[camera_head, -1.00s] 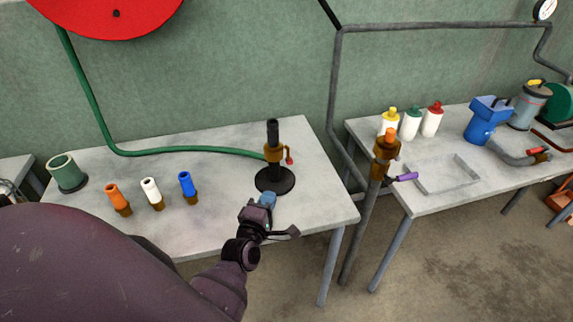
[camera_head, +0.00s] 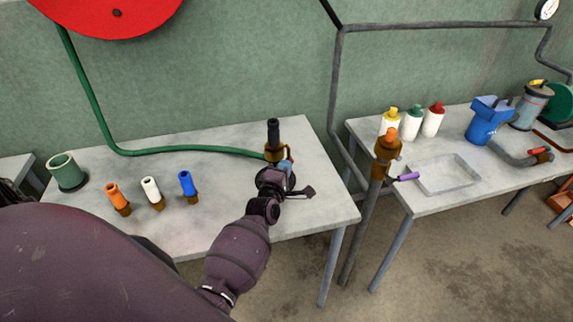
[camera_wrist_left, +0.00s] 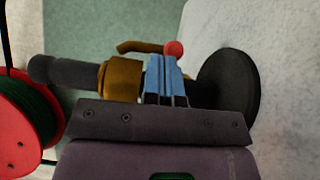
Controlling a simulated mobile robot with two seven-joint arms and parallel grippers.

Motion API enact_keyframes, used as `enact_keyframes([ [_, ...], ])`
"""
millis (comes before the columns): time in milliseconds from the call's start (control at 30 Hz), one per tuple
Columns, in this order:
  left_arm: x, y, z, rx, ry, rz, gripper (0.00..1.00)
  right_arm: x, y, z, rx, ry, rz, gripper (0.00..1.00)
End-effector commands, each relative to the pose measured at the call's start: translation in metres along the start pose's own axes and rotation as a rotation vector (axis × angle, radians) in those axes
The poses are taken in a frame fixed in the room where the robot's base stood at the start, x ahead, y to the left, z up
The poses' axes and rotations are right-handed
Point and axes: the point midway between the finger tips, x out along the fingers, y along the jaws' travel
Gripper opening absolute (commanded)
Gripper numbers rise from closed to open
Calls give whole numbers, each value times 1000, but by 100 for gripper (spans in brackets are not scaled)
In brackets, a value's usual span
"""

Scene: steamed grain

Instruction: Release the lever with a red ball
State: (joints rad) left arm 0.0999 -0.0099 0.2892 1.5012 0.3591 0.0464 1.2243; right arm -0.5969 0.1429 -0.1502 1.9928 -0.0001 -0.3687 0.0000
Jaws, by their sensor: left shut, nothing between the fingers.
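The lever with a red ball (camera_wrist_left: 174,48) is on the brass fitting (camera_wrist_left: 122,78) of a black stand with a round base (camera_wrist_left: 228,82). In the head view the stand's black top (camera_head: 273,133) rises upright from the left table. My left gripper (camera_head: 286,165) is at the stand, by the lever. In the left wrist view its blue fingers (camera_wrist_left: 165,75) are together with nothing seen between them, and their tips lie just beside the red ball. Whether they touch it I cannot tell. My right gripper is not in view.
Orange (camera_head: 117,197), white (camera_head: 152,191) and blue (camera_head: 187,186) nozzles stand left on the table. A green hose (camera_head: 190,152) runs to the fitting. A pipe with an orange-topped brass valve (camera_head: 388,145) stands between the tables.

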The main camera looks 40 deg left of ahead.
Motion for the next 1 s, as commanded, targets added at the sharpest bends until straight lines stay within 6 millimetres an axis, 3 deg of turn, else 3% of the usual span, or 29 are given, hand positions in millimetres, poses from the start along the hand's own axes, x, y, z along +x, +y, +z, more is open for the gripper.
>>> enact_keyframes([
  [200,15,0,0,1,0,1,0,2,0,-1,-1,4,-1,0],
  [1000,18,-1,-1,-50,0,34,0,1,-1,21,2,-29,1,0],
])
